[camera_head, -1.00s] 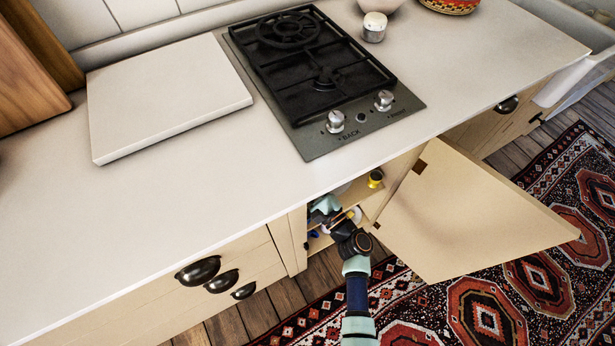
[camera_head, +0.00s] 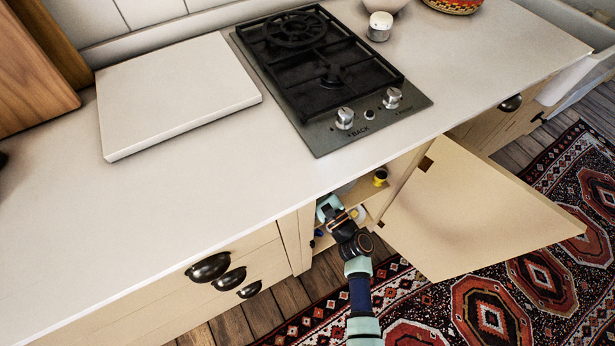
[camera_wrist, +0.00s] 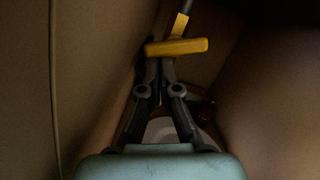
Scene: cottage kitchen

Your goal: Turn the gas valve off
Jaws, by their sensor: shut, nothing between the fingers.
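The gas valve's yellow handle (camera_wrist: 177,46) shows in the wrist view as a short bar lying crosswise to a grey pipe (camera_wrist: 184,16) with a yellow fitting. My gripper (camera_wrist: 160,64) is shut and empty, its fingertips just below the left part of the handle in the picture. I cannot tell whether they touch it. In the head view, my arm reaches into the open cabinet under the counter; the fingertips and the valve cannot be made out there.
The cabinet door (camera_head: 470,210) stands open on the right. A small yellow item (camera_head: 380,177) sits on the cabinet shelf. The counter (camera_head: 215,170) overhangs the opening, with the gas hob (camera_head: 375,135) above. In the wrist view, cabinet walls are close on both sides.

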